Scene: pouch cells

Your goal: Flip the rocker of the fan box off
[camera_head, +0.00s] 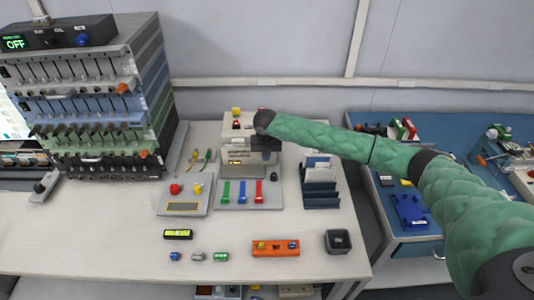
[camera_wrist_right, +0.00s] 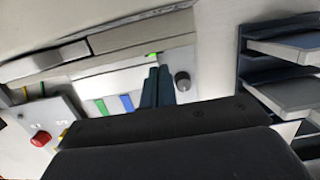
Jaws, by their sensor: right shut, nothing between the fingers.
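My right gripper (camera_head: 265,156) hangs over the front of a beige machine (camera_head: 238,140) on the bench. Its dark fingers show shut and empty in the right wrist view (camera_wrist_right: 158,72). They are near a pale front with a small green light (camera_wrist_right: 151,55), with a dark round knob (camera_wrist_right: 182,80) just right of them. I cannot tell whether they touch anything. The beige machine has a small red and dark part (camera_head: 236,124) on top and a lit display. No label shows which unit is the fan box, and I cannot make out a rocker or its position. My left gripper is not in view.
A panel with red and yellow buttons (camera_head: 185,193) lies left. Green, blue and red strips (camera_head: 242,191) lie before the machine. A dark slotted rack (camera_head: 320,185) stands right. A tall cell rack (camera_head: 85,100) fills the left.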

